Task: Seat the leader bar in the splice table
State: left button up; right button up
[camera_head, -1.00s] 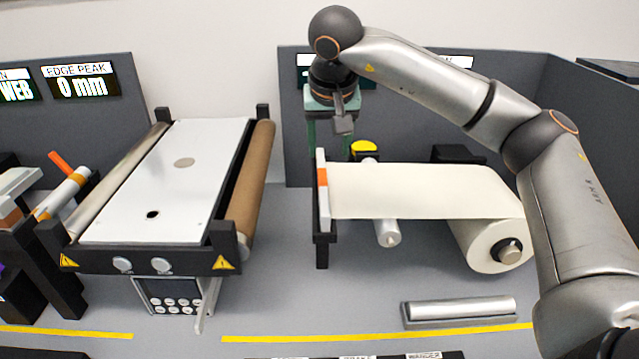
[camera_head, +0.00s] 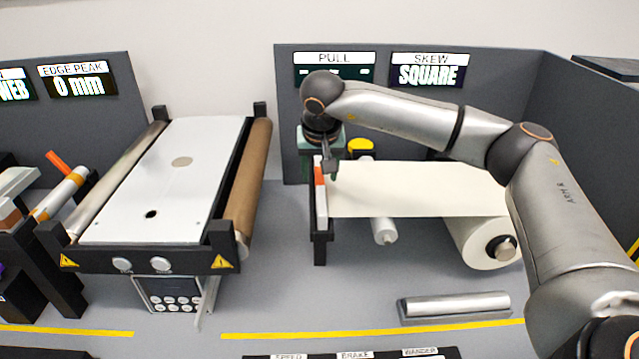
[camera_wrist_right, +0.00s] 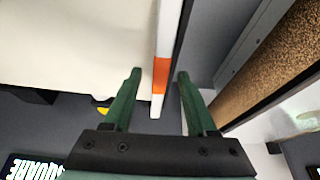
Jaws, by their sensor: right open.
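My left gripper is not in view.
A brown roller (camera_head: 249,190) edges the splice table on the bar's side, with open grey floor between it and the stand. The web comes off a roll (camera_head: 485,245) at right. A silver cylinder (camera_head: 455,305) lies in a tray in front. Grey panels stand behind.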

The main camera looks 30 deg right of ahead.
grip_shut()
dwell(0.6)
